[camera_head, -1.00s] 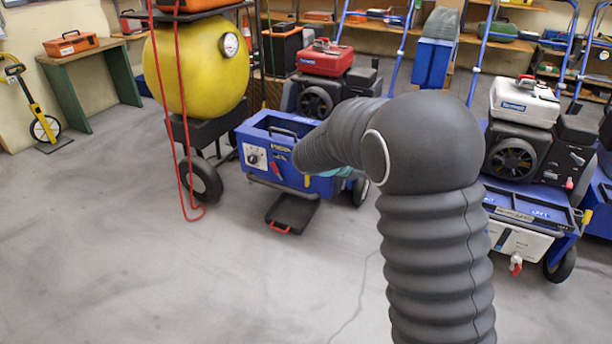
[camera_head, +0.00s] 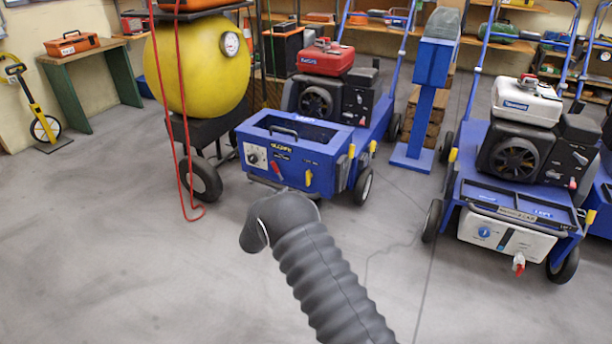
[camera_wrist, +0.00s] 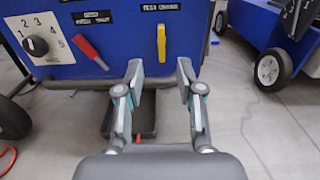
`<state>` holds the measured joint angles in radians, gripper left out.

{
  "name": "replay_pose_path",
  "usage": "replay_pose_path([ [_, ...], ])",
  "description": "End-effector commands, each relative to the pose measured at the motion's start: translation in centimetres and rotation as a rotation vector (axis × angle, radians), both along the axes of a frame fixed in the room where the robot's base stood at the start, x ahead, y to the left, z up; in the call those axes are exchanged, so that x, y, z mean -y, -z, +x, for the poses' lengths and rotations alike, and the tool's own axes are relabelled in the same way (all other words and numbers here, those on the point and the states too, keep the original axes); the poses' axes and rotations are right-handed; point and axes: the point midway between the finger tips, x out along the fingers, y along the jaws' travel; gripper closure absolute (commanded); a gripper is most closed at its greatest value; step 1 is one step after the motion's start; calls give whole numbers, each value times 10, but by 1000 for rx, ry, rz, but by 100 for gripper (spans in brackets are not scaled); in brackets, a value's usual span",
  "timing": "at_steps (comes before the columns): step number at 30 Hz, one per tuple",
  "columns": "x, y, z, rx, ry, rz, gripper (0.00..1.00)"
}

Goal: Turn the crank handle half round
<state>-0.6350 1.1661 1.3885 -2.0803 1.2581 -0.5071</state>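A blue machine (camera_head: 330,160) has a front panel with a yellow handle (camera_head: 308,178) hanging down and a red lever (camera_head: 277,168) to its left, tilted. In the wrist view the yellow handle (camera_wrist: 161,43) is upright under a small label I cannot read surely, and the red lever (camera_wrist: 90,52) slants down to the right. I cannot tell for certain which one is the crank handle. My gripper (camera_wrist: 160,74) is open and empty in the wrist view, its fingers below and either side of the yellow handle, not around it. In the head view my arm hides it.
A black tray (camera_wrist: 149,118) lies on the floor under the panel. A second blue machine (camera_head: 520,220) stands to the right, a yellow tank (camera_head: 196,70) to the left. The floor in front is clear.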

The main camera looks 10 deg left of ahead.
Motion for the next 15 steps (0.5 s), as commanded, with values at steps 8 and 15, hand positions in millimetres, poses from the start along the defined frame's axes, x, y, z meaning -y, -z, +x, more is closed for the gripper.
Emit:
replay_pose_path([
  [8,18,0,45,2,4,2,62],
  [15,34,1,86,0,5,3,62],
])
